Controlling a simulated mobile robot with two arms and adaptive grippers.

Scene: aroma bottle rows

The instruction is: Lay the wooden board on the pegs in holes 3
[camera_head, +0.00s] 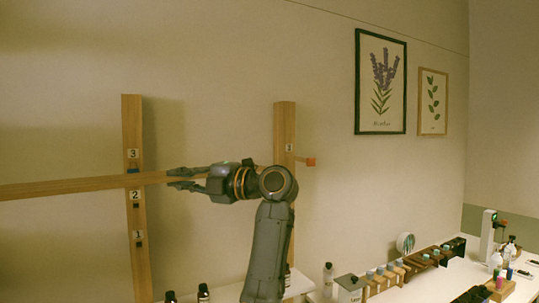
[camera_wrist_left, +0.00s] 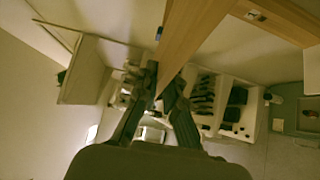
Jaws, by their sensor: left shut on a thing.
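The long wooden board (camera_head: 70,187) runs from the left picture edge, in front of the left upright (camera_head: 140,260), to my left gripper (camera_head: 174,178). The gripper is shut on it, and the board also shows between the fingers (camera_wrist_left: 157,88) in the left wrist view (camera_wrist_left: 195,30). A blue peg (camera_head: 132,170) shows by label 3 on the left upright, just above the board's top edge. I cannot tell whether they touch. An orange peg (camera_head: 309,161) sticks out near the top label of the right upright (camera_head: 285,125). My right gripper is not in view.
Holes marked 2 and 1 show lower on the left upright. Dark bottles (camera_head: 203,293) stand below. A white table (camera_head: 420,290) with a wooden rack (camera_head: 415,265) and bottles lies at the lower right. Framed pictures (camera_head: 381,82) hang on the wall.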

